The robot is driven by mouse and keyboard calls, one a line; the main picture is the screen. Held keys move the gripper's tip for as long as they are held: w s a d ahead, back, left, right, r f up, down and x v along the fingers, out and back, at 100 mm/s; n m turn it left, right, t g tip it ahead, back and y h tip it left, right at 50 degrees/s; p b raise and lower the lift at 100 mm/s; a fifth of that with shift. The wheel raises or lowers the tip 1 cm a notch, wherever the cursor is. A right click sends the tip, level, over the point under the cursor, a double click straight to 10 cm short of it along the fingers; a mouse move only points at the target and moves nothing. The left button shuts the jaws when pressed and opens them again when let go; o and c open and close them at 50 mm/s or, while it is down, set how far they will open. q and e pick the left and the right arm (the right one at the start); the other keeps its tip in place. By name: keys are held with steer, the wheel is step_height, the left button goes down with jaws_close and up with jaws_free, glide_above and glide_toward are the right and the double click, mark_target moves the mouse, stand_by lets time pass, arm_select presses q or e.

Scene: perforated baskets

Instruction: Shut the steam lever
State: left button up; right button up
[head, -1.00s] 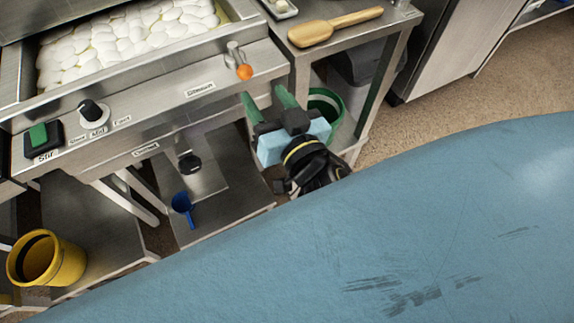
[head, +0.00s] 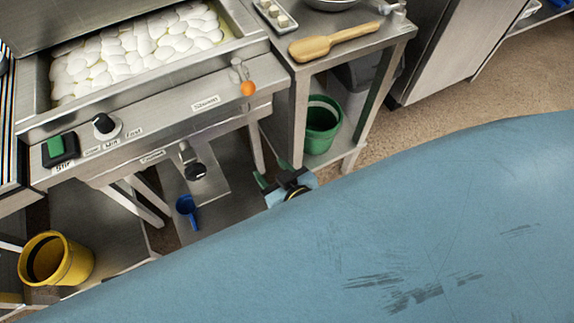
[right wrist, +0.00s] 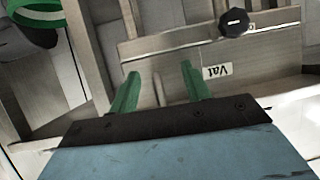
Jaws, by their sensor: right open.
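Much of my right gripper is hidden behind my blue body in the head view. The knob is not in the right wrist view. My left gripper is not in view.
A stir switch (head: 58,148) and a black dial (head: 104,123) sit left on the panel. A black valve knob (head: 195,171) is below it. A side table with a wooden paddle (head: 335,42) and a green bucket (head: 322,124) stands right. A yellow bucket (head: 56,259) is lower left.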

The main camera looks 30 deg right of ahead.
steer(key=s+d+f+n+g+p, duration=0.1)
steer(key=s+f+g+p, duration=0.1)
steer(key=f, duration=0.7)
steer(key=shift+s+d+f+g, duration=0.15)
steer(key=shift+s+d+g, duration=0.3)
steer(key=shift+s, duration=0.5)
steer(key=shift+a, duration=0.1)
